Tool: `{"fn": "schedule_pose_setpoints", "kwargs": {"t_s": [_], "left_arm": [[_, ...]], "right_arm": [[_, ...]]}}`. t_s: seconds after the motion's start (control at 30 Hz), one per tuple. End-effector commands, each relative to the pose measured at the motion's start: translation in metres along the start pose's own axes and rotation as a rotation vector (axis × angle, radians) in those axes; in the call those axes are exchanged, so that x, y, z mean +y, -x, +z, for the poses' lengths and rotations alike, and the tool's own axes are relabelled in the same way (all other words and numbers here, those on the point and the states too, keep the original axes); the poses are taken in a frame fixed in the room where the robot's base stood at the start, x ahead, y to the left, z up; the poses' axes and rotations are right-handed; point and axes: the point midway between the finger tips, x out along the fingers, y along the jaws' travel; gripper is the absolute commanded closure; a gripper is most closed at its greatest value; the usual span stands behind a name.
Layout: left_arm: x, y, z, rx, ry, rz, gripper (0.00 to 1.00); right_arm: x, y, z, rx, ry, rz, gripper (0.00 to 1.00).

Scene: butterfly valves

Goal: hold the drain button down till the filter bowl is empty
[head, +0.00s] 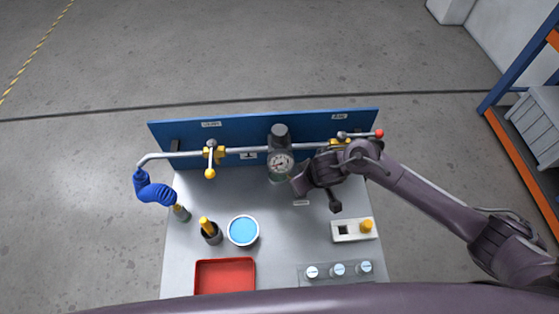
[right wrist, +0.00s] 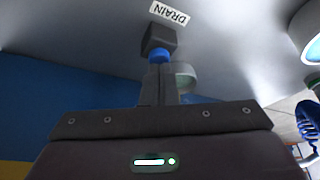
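The drain button (right wrist: 160,56) is blue and sits on a dark block (right wrist: 160,38) beside a DRAIN label (right wrist: 170,13) in the right wrist view. My right gripper (right wrist: 158,72) is shut, its fingertips at the button. I cannot tell whether they press it. In the head view my right gripper (head: 303,186) is right of the filter bowl (head: 279,178), clear and greenish under the gauge, and it hides the button. The liquid level in the bowl is too small to tell. My left gripper is out of view.
A gauge (head: 281,162) and pipe with yellow valve handles (head: 210,173) run along the blue panel (head: 180,133). A white tub of blue liquid (head: 243,231), red tray (head: 225,276), and control box (head: 346,231) stand on the table. A blue coiled hose (head: 154,191) hangs at left.

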Motion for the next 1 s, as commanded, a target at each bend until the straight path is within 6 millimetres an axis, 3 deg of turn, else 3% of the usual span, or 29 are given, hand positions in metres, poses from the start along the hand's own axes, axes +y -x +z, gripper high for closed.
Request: {"fn": "schedule_pose_setpoints", "kwargs": {"t_s": [0.47, 1.0], "left_arm": [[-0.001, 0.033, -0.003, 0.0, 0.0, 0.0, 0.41], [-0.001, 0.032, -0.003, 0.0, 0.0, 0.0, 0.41]], "right_arm": [[-0.001, 0.026, -0.01, -0.003, 0.001, -0.001, 1.0], [-0.001, 0.061, -0.026, 0.001, 0.001, -0.002, 1.0]]}}
